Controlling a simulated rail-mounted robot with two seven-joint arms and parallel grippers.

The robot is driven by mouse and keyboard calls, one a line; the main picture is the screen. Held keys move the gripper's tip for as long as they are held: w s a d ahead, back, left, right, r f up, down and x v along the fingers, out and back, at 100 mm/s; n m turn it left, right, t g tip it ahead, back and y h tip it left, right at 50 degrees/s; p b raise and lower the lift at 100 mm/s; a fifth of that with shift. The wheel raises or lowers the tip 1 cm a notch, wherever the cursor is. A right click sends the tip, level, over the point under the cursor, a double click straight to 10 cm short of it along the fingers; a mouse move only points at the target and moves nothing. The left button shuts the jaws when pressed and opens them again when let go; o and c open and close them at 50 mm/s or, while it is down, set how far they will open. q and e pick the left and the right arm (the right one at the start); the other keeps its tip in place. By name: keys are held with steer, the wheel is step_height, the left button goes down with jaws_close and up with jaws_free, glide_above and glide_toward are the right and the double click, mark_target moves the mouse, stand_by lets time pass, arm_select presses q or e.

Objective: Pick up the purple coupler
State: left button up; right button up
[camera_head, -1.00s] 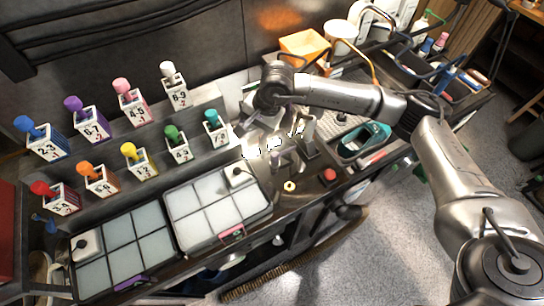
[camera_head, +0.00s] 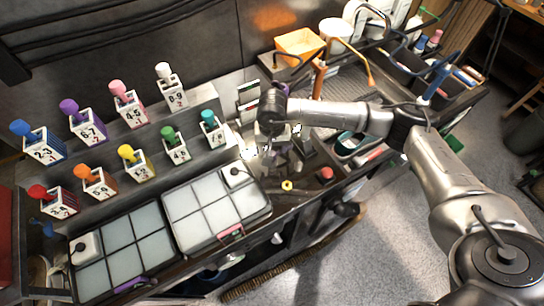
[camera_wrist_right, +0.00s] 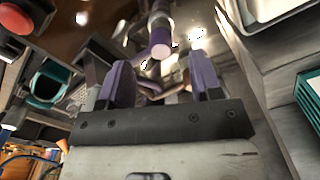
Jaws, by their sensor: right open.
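In the right wrist view, a short upright-looking cylinder with a purple end (camera_wrist_right: 160,49), which looks like the purple coupler, lies between and just beyond the fingertips of my right gripper (camera_wrist_right: 159,66). The gripper is open, with a finger on each side of the cylinder and a visible gap to both. In the head view my right gripper (camera_head: 277,158) is low over the dark bench, right of the pale trays. I cannot make out the coupler there because the gripper and wrist cover that spot. My left gripper is not in view.
A red button (camera_head: 326,173) and a yellow ring (camera_head: 287,185) are close to the right gripper. Two compartment trays (camera_head: 232,233) lie to the left. Numbered boxes with coloured knobs (camera_head: 88,127) stand on steps behind.

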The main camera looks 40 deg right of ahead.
mark_target(272, 154)
steer(key=shift+a+f+p, duration=0.1)
steer(key=shift+f+p, duration=0.2)
steer(key=shift+f, duration=2.6)
steer(key=c, duration=0.9)
steer(key=shift+r, duration=0.15)
steer(key=shift+c, duration=0.2)
